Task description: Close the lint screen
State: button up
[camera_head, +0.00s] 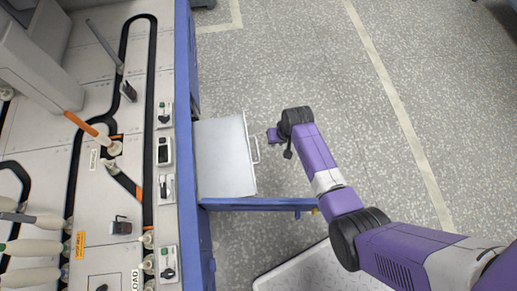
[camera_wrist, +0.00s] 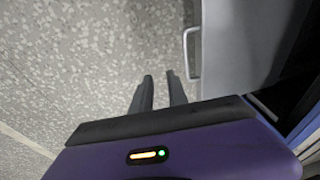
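The lint screen (camera_head: 222,160) is a flat, light grey drawer-like panel that sticks out from the blue side of the machine. A U-shaped handle (camera_head: 254,151) stands on its outer edge. In the wrist view the grey panel (camera_wrist: 240,45) fills the upper right, with the handle (camera_wrist: 187,50) on its left edge. My gripper (camera_wrist: 159,76) is open and empty, with a narrow gap between its two dark fingers. The fingertips are just left of the handle and apart from it in the picture. In the head view my wrist is right of the handle; the fingers are hard to make out.
The machine's blue frame (camera_head: 185,120) runs along the left, with several small switch boxes on its top. A blue bar (camera_head: 260,204) juts out below the screen. A pale platform (camera_head: 320,272) is at the bottom. Speckled floor (camera_head: 310,60) is clear to the right.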

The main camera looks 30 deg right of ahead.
jog(key=shift+g+y, duration=0.6)
jog(key=shift+g, duration=0.3)
jog(key=w+a+f+b, duration=0.1)
jog(key=f+b, duration=0.1)
jog(key=w+a+f+b, duration=0.2)
jog(key=f+b, duration=0.1)
jog(key=w+a+f+b, duration=0.2)
jog(key=f, duration=0.1)
jog(key=shift+a+f, duration=0.1)
jog(key=shift+a, duration=0.05)
grip_shut()
dwell(0.8)
